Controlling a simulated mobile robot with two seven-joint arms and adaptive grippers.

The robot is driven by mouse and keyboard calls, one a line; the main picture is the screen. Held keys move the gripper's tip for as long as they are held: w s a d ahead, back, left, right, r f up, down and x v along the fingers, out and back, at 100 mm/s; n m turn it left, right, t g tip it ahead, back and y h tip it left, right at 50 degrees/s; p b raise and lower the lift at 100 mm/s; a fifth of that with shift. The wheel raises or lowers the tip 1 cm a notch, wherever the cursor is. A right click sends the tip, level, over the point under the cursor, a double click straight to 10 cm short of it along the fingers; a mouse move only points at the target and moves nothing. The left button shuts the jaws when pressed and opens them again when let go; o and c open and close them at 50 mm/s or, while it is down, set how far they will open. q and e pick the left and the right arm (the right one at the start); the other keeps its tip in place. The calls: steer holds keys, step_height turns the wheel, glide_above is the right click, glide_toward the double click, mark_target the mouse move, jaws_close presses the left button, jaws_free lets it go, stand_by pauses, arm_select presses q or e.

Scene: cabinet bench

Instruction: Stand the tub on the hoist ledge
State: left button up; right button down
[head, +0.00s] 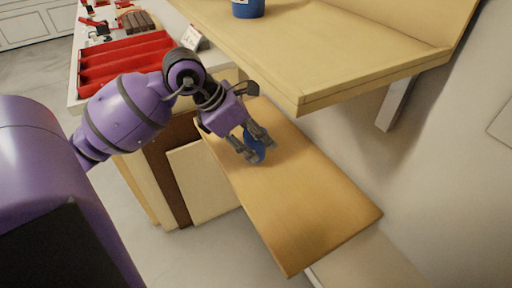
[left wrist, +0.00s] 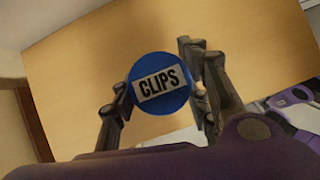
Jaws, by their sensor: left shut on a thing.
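A blue tub (left wrist: 160,82) with a white label reading CLIPS on its round top sits between the fingers of my left gripper (left wrist: 158,90). In the head view my left gripper (head: 259,150) is shut on the tub (head: 254,142), which is mostly hidden by the fingers. The gripper points down over a tan wooden board (head: 305,210). I cannot tell whether the tub's base touches the board. I cannot tell which surface is named the hoist ledge. My right gripper is not in view.
A red ribbed tray (head: 125,65) lies on the bench at the upper left. The board's near end is clear.

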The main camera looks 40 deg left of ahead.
mark_target(256, 148)
arm_select(q)
steer(key=shift+w+f, duration=0.2)
steer(key=shift+f, duration=1.55)
steer(key=shift+d, duration=0.1)
steer(key=shift+f, duration=0.15)
steer(key=o, duration=1.3)
steer(key=p+v, duration=0.1)
steer(key=v, duration=1.1)
